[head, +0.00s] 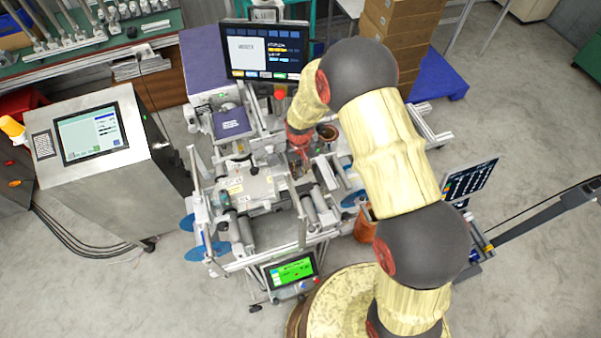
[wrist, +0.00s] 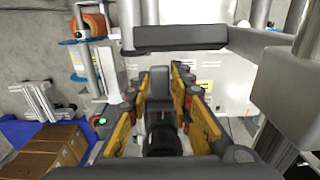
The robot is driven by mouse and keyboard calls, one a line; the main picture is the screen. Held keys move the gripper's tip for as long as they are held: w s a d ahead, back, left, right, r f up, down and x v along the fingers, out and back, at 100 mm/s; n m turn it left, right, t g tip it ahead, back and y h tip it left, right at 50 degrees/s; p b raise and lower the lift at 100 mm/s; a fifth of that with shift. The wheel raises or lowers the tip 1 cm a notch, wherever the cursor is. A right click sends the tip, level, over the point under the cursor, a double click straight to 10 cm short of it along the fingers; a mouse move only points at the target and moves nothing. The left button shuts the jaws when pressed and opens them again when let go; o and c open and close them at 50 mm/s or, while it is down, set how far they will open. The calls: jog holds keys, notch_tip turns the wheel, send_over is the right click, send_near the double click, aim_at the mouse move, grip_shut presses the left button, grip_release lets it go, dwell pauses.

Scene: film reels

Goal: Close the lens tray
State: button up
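I cannot single out the lens tray for certain. The machine (head: 262,188) in the middle of the head view has a pale flat panel with small labels. A pale panel (wrist: 232,75) with yellow labels also shows behind the fingers in the wrist view. My gripper (head: 298,163) is over the middle of the machine, small and partly hidden by my wrist. In the wrist view my gripper (wrist: 160,78) has its two yellow-and-dark fingers apart. A dark grey block shows between them; I cannot tell whether they touch it.
A dark grey bar (wrist: 180,38) crosses just beyond the fingers, and a grey block (wrist: 287,88) is close at right. A monitor (head: 265,52) stands at the machine's back. A metal console (head: 95,150) is at left, cardboard boxes (head: 400,25) behind.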

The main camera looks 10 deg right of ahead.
jog(key=o, duration=0.4)
jog(key=shift+s, duration=0.1)
jog(key=shift+c, duration=0.2)
notch_tip(320, 180, up, 12)
dwell(0.4)
jog(key=shift+s+f, duration=0.1)
jog(key=s+d+r+t+b, duration=0.2)
jog(key=s+d+r+b, duration=0.1)
jog(key=s+b, duration=0.3)
jog(key=s+d+r+m+t+b, duration=0.1)
jog(key=s+d+r+b, duration=0.2)
jog(key=s+b, duration=0.4)
jog(key=s+d+r+m+t+b, duration=0.1)
jog(key=s+d+b, duration=0.4)
jog(key=s, duration=0.7)
notch_tip(320, 180, up, 2)
jog(key=shift+s+d+r+t+b, duration=0.2)
jog(key=shift+s+t+b, duration=0.15)
jog(key=shift+t+b, duration=0.65)
